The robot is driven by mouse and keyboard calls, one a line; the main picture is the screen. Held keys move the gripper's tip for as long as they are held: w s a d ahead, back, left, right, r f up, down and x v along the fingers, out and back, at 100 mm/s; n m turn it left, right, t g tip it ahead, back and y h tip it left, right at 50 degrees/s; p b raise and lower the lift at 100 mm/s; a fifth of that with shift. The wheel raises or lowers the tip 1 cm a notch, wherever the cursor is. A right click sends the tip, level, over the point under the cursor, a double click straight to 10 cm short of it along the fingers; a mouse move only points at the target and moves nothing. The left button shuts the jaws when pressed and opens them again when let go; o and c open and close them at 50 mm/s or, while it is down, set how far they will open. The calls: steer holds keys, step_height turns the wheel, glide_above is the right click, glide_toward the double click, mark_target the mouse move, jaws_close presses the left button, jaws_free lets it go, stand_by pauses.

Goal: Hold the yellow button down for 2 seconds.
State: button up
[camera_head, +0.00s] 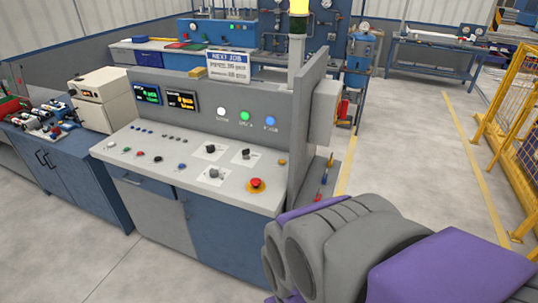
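A control console with a sloped light-grey panel (130,140) stands in front of me. A small yellow-orange button (282,161) sits near the panel's right end, close to the upright back board; it is too small to tell whether it is pressed. A larger red mushroom button (256,183) on a yellow base is nearer the front edge. My purple and grey arm fills the lower right, to the right of the console. My gripper does not show, so I cannot see what it touches.
Black knobs (210,149) and several small buttons line the panel. The back board carries two displays (182,101) and white, green (245,116) and blue lamps. A grey box (322,102) juts from its right side. Yellow fencing (515,100) stands right; open floor lies between.

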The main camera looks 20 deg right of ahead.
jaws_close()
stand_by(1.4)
